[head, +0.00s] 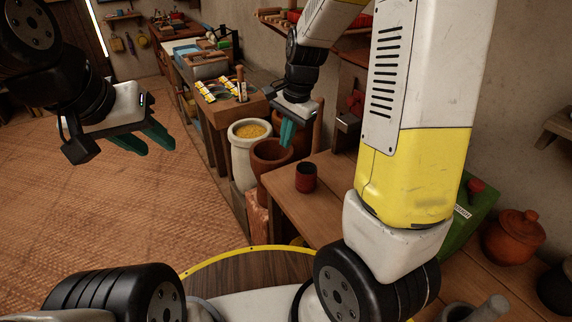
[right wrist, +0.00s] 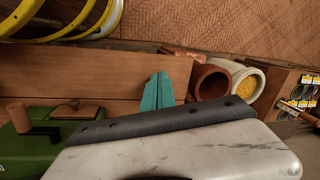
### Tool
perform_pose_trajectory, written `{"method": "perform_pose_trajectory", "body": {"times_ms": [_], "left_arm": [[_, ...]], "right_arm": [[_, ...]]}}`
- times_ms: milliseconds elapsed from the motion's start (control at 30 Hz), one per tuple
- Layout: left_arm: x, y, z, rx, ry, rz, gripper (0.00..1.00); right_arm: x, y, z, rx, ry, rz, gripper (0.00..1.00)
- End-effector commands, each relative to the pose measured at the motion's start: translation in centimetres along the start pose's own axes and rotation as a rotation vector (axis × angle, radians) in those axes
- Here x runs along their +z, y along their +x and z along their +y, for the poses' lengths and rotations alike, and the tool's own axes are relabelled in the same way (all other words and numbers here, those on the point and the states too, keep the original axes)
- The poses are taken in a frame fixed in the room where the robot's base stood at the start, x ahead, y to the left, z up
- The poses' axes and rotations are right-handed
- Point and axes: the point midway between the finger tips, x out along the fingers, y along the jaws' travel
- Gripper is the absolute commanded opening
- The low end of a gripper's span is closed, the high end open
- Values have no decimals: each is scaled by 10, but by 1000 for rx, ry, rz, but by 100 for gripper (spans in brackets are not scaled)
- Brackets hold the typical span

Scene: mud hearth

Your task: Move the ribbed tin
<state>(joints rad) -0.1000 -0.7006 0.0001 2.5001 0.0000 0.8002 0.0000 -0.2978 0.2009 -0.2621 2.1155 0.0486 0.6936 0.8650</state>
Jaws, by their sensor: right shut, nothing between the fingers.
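A small red tin (head: 306,178) with a dark inside stands upright on the wooden counter (head: 326,218) in the head view. It is the likeliest ribbed tin, but ribs are too small to make out. My right gripper (head: 287,133) is shut and empty, above and to the left of the tin in the picture and apart from it. My left gripper (head: 148,142) is open and empty over the floor at the left.
A clay pot (head: 271,156) and a white jar of yellow grain (head: 249,132) stand beyond the counter's left edge. A green box (head: 473,214) and a lidded clay pot (head: 514,238) are at the right. My right arm hides part of the counter.

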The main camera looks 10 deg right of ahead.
Motion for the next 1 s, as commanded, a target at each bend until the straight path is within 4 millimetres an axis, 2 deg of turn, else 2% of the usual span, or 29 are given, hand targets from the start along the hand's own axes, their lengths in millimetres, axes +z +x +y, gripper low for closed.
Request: {"method": "perform_pose_trajectory", "body": {"times_ms": [33, 100, 233, 333, 633, 1000], "left_arm": [[0, 0, 0, 0, 0, 0, 36], [0, 0, 0, 0, 0, 0, 36], [0, 0, 0, 0, 0, 0, 36], [0, 0, 0, 0, 0, 0, 36], [0, 0, 0, 0, 0, 0, 36], [0, 0, 0, 0, 0, 0, 36]], "right_arm": [[-6, 25, -4, 45, 61, -3, 0], [-13, 52, -8, 90, 146, 5, 0], [-23, 91, -11, 153, 265, 28, 0], [-28, 110, -11, 180, 321, 45, 0], [-30, 142, -5, 199, 358, 54, 0], [-32, 218, 11, 199, 356, 53, 0]]}}
